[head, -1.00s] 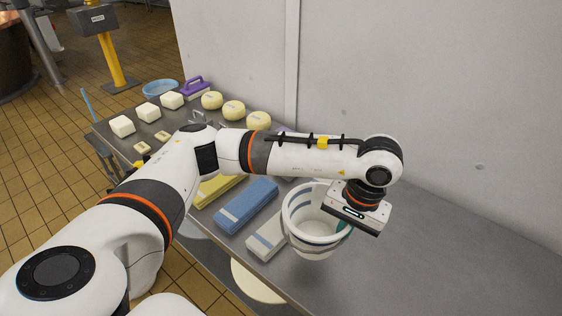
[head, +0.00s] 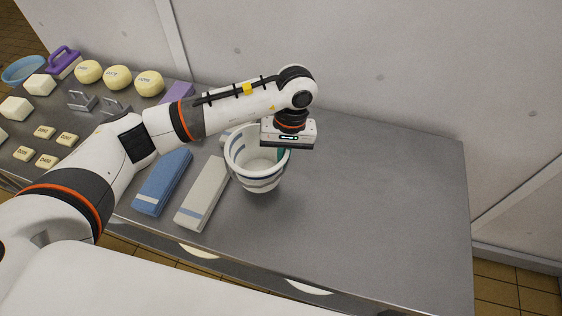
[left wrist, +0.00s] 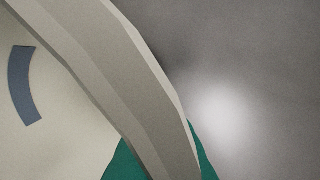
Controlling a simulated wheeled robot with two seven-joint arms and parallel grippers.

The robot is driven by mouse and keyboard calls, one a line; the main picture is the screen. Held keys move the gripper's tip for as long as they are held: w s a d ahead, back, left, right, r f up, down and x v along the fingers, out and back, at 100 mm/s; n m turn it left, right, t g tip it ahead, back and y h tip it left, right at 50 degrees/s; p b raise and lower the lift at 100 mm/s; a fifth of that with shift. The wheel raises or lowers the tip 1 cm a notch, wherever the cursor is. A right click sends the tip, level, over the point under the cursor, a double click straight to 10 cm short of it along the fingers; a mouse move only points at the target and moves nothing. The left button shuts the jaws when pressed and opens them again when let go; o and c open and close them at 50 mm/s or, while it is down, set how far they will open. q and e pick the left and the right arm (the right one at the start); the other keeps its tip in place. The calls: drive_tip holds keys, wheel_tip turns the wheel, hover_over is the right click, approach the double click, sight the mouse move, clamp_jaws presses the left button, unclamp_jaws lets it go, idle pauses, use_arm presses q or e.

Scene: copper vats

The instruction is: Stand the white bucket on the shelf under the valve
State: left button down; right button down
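The white bucket (head: 262,181) with blue-grey bands is upright over the steel table, beside a pale folded cloth. I cannot tell whether its base touches the table. My left gripper (head: 284,153) points down at the bucket's far right rim. In the left wrist view the bucket's rim (left wrist: 110,70) runs between the teal fingertips, one on each side and close against the wall, so it looks shut on the rim. The valve and the shelf under it are not in view. My right gripper is not in view.
The steel table (head: 370,215) is bare to the right of the bucket, up to its right edge. Left lie a pale cloth (head: 203,195), a blue cloth (head: 162,183), round cheeses (head: 118,77), white blocks (head: 40,84) and a purple-handled brush (head: 64,60). A wall (head: 400,70) stands behind.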

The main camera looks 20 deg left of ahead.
sight(256, 168)
use_arm(q)
wheel_tip(256, 168, down, 3)
drive_tip(key=shift+s+f+p, duration=0.1)
drive_tip(key=shift+p, duration=0.25)
drive_tip(key=shift+f+b, duration=0.35)
drive_tip(key=shift+f, duration=0.05)
drive_tip(key=c, duration=1.6)
unclamp_jaws()
drive_tip(key=shift+r, duration=0.1)
drive_tip(key=shift+c, duration=0.2)
